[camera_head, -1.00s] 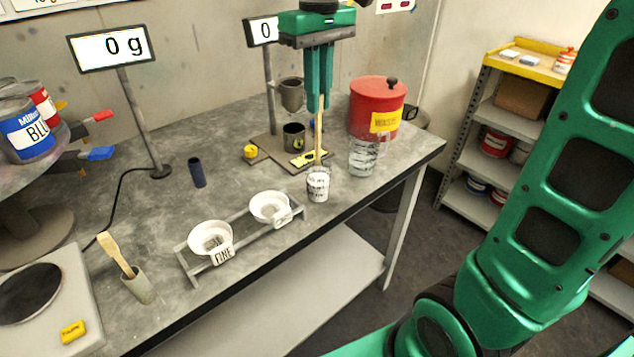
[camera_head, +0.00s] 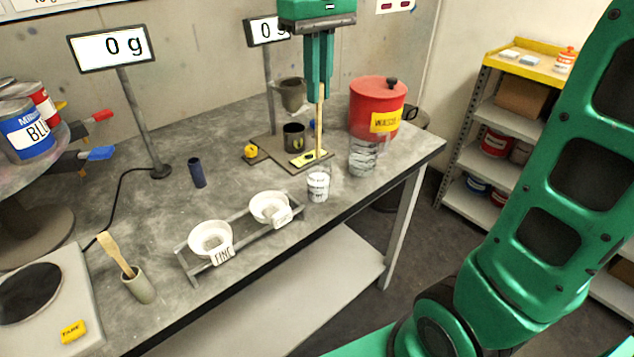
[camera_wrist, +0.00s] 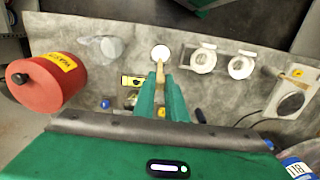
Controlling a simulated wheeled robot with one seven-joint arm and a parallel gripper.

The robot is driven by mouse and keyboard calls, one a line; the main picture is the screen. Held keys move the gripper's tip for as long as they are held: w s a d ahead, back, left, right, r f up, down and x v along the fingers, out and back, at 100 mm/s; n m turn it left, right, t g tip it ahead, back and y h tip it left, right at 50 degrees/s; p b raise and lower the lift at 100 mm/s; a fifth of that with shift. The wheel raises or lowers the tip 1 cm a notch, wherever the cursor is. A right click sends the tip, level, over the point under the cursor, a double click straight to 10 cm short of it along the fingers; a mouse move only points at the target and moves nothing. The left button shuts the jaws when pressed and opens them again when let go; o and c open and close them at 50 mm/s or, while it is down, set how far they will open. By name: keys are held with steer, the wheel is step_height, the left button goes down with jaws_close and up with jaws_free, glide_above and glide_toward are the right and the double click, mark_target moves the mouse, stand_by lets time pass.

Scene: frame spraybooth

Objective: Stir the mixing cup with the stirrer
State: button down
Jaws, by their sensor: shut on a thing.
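My gripper (camera_head: 319,98) is shut on a thin wooden stirrer (camera_head: 319,128), which hangs upright from the green fingers. The white mixing cup (camera_head: 318,187) with dark markings stands near the bench's front edge, just below the stirrer. In the head view the stirrer's lower end shows at or just above the cup's rim; I cannot tell whether it is inside. In the wrist view the stirrer (camera_wrist: 160,74) points towards the round white cup top (camera_wrist: 160,52), its tip overlapping or close to the near rim.
A wooden paddle (camera_head: 117,254) stands in a holder.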

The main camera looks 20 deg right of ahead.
steer(key=shift+r, duration=2)
